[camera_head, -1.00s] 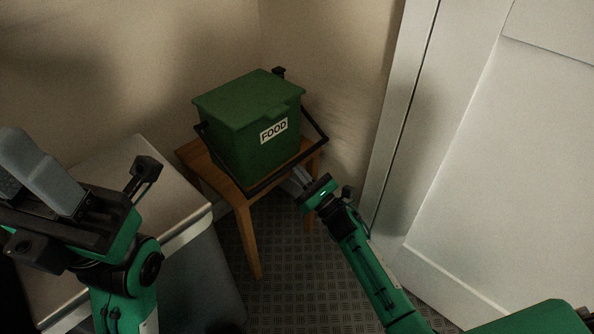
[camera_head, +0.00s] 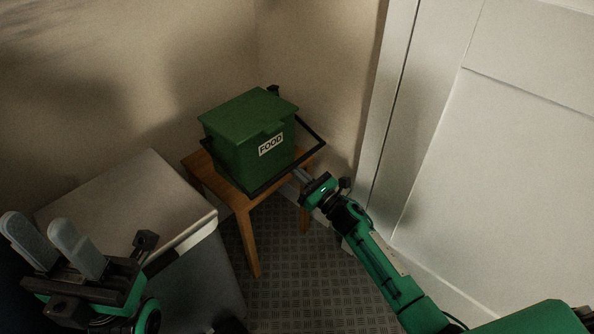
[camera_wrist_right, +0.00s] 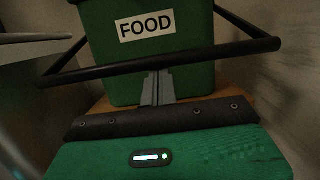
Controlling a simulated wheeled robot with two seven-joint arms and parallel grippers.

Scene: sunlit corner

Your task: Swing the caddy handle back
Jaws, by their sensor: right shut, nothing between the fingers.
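The green caddy (camera_head: 228,147) with a white FOOD label stands with its lid closed on a small wooden stool. The caddy also shows in the right wrist view (camera_wrist_right: 195,25). Its black handle (camera_head: 314,132) is swung down to the front, and its bar (camera_wrist_right: 215,55) crosses before the caddy below the label. My right gripper (camera_head: 299,176) is shut and empty, low in front of the handle bar. In the right wrist view its fingertips (camera_wrist_right: 157,76) meet the bar from below; I cannot tell whether they touch it. My left gripper (camera_head: 37,222) is open and empty at the lower left, away from the caddy.
The wooden stool (camera_head: 243,203) stands in the corner close to the walls. A grey box-like unit (camera_head: 140,190) stands left of it. A white panelled door (camera_head: 480,150) is on the right. Patterned floor (camera_head: 290,270) is free in front of the stool.

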